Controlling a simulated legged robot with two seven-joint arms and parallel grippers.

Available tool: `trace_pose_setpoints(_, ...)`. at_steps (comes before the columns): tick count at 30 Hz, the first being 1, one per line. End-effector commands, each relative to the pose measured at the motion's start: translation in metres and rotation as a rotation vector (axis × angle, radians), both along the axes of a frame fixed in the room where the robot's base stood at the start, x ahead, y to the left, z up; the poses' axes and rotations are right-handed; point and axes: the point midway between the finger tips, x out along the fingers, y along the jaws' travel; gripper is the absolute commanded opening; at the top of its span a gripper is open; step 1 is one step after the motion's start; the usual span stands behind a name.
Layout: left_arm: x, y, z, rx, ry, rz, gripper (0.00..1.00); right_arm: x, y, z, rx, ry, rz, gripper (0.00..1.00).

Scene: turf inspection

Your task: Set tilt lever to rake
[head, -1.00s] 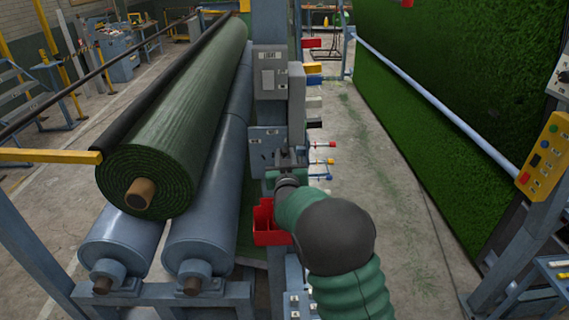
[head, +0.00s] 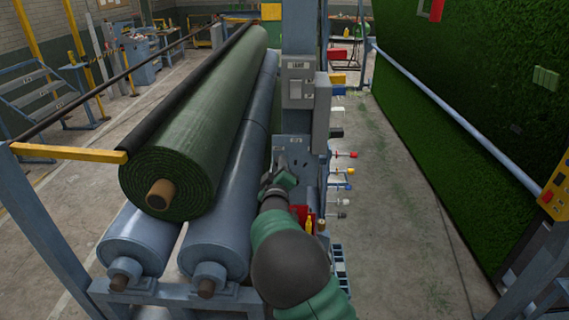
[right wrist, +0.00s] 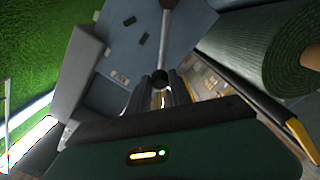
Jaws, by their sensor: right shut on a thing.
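My right gripper (head: 277,180) is at the front of the blue-grey panel (head: 291,148) on the post beside the turf roll. In the right wrist view its fingers (right wrist: 160,92) are closed around the end of a grey lever rod (right wrist: 167,40), which runs up across the panel (right wrist: 185,45). In the head view my gripper and arm hide most of the lever. I cannot read any position marks on the panel. My left gripper is not in view.
The green turf roll (head: 195,125) lies on blue rollers (head: 230,185) left of my arm. A grey box (head: 299,83) is on the post above the panel. Several colored knobs (head: 345,154) stick out to the right. Floor (head: 400,200) is clear further right.

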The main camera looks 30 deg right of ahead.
Motion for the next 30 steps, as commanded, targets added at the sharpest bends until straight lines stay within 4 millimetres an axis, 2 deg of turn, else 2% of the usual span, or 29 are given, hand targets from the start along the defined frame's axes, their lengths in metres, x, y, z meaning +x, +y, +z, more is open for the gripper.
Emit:
trace_pose_setpoints(18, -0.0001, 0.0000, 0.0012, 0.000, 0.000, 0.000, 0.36, 0.0039, 0.0073, -0.0056, -0.040, 0.032, 0.007, 0.00)
trace_pose_setpoints(19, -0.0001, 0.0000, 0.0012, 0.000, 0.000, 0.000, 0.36, 0.0039, 0.0073, -0.0058, -0.040, 0.032, 0.007, 0.26)
trace_pose_setpoints(22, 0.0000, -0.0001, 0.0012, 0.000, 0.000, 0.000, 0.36, 0.0039, 0.0071, -0.0056, -0.040, 0.032, 0.007, 0.39)
trace_pose_setpoints(24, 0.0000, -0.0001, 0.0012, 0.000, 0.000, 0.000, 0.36, 0.0037, 0.0064, -0.0050, -0.041, 0.031, 0.005, 0.47)
trace_pose_setpoints(30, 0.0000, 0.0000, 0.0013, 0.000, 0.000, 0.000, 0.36, 0.0030, 0.0046, -0.0036, -0.041, 0.027, 0.004, 0.47)
